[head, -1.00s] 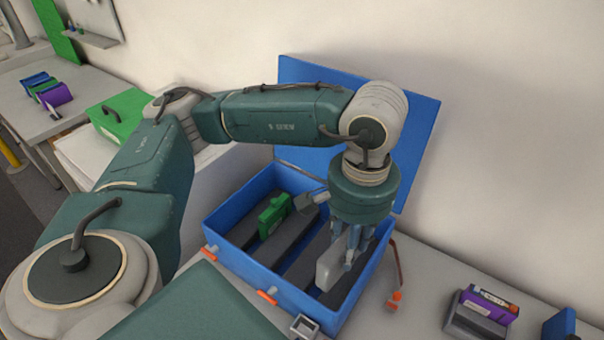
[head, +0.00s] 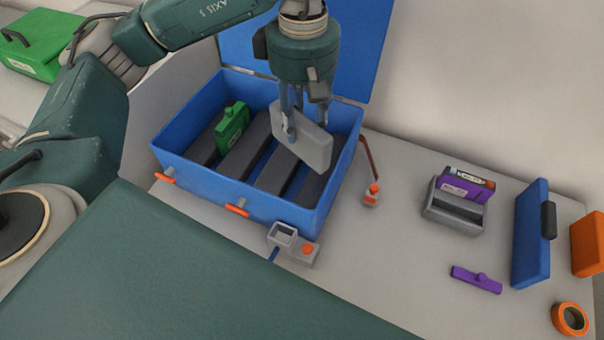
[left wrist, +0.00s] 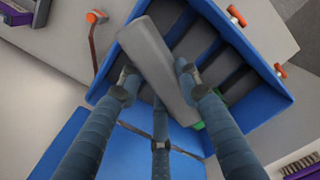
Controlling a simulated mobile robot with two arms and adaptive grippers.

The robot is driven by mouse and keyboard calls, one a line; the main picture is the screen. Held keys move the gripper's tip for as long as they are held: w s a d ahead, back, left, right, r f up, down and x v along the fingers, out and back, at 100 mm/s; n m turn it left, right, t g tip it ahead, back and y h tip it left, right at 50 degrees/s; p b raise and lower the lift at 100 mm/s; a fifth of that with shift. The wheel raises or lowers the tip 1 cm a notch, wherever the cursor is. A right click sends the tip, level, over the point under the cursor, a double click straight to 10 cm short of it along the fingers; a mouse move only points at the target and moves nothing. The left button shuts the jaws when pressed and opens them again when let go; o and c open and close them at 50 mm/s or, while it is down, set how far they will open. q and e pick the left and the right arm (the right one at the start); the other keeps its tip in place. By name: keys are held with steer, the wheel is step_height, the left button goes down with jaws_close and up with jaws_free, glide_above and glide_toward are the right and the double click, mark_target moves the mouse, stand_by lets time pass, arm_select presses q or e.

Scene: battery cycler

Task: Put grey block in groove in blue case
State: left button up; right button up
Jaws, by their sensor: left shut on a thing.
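My left gripper (head: 304,112) is shut on the grey block (head: 302,142) and holds it over the right part of the open blue case (head: 190,176). The block looks tilted, its broad face towards the head camera. In the left wrist view the grey block (left wrist: 158,58) lies between the fingers (left wrist: 157,80), above the case (left wrist: 235,118). Dark strips with grooves between them (head: 245,145) line the case floor. A green block (head: 232,125) sits in the left part. The block hides some of the right-hand strips. My right gripper is not in view.
The blue lid (head: 375,45) stands open behind. A grey device with an orange button (head: 296,246) is at the case's front. To the right are a grey holder with a purple block (head: 455,205), a purple piece (head: 476,279), a blue panel (head: 531,235) and orange tape (head: 570,319).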

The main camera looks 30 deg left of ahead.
arm_select(q)
steer(key=n, duration=0.1)
steer(key=r+n, duration=0.1)
steer(key=n, duration=0.1)
steer(key=w+n, duration=0.1)
steer(key=n, duration=0.1)
steer(key=shift+a+r+p, duration=0.2)
steer(key=shift+a+p, duration=0.15)
steer(key=f+n+p, duration=0.1)
steer(key=f+n, duration=0.4)
steer(key=w+a+f+n+p, duration=0.1)
steer(key=f+n+p, duration=0.1)
steer(key=f+n, duration=0.4)
steer(key=w+a+f+n+p, duration=0.1)
steer(key=f+n, duration=0.4)
steer(key=n, duration=0.1)
steer(key=shift+w+f, duration=0.1)
steer(key=shift+f, duration=0.55)
